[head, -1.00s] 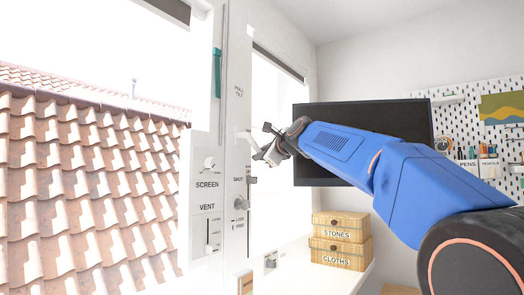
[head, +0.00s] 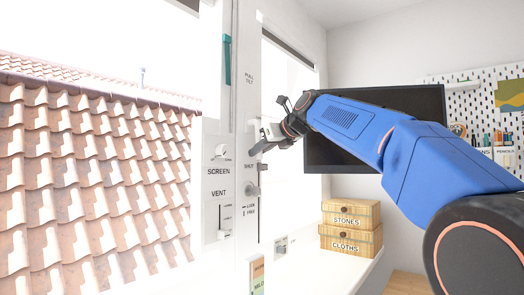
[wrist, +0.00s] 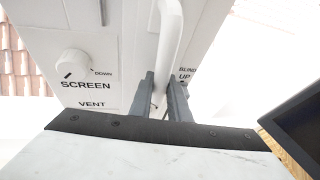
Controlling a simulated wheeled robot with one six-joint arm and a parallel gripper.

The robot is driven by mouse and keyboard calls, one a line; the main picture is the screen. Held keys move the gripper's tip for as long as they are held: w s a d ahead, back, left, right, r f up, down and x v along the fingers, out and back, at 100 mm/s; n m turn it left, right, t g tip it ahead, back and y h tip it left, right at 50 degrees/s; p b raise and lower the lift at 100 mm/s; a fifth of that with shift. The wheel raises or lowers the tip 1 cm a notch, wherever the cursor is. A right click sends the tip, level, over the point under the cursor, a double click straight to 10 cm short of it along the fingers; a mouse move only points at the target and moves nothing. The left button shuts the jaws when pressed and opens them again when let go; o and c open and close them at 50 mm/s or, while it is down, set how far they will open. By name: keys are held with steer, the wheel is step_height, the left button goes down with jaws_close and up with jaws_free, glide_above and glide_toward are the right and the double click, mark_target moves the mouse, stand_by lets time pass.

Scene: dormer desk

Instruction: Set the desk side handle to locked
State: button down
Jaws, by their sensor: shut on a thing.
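The white handle (wrist: 171,35) is on the white window frame. In the wrist view it runs down from the top edge and bends in between my gripper's fingers (wrist: 166,98). The grey fingers stand on either side of its lower part and are shut on it. In the head view my gripper (head: 260,146) is at the frame, above the word SHUT, and hides most of the handle. The words PULL TILT stand higher on the frame. The handle's exact angle is hard to tell.
A grey knob (head: 252,191) sits on the frame below my gripper, by small lettering. A SCREEN dial (head: 221,152) and VENT slider (head: 224,212) are to the left. A dark monitor (head: 330,155) stands behind my arm. Two boxes (head: 350,228) stand on the sill.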

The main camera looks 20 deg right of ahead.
steer(key=shift+s+a+m+g, duration=0.25)
steer(key=shift+a+m+g, duration=0.05)
steer(key=shift+m, duration=0.1)
stand_by(0.3)
steer(key=c, duration=1.7)
jaws_free()
steer(key=shift+o, duration=0.2)
steer(key=v, duration=1.7)
steer(key=shift+s+d, duration=0.15)
steer(key=shift+d, duration=0.05)
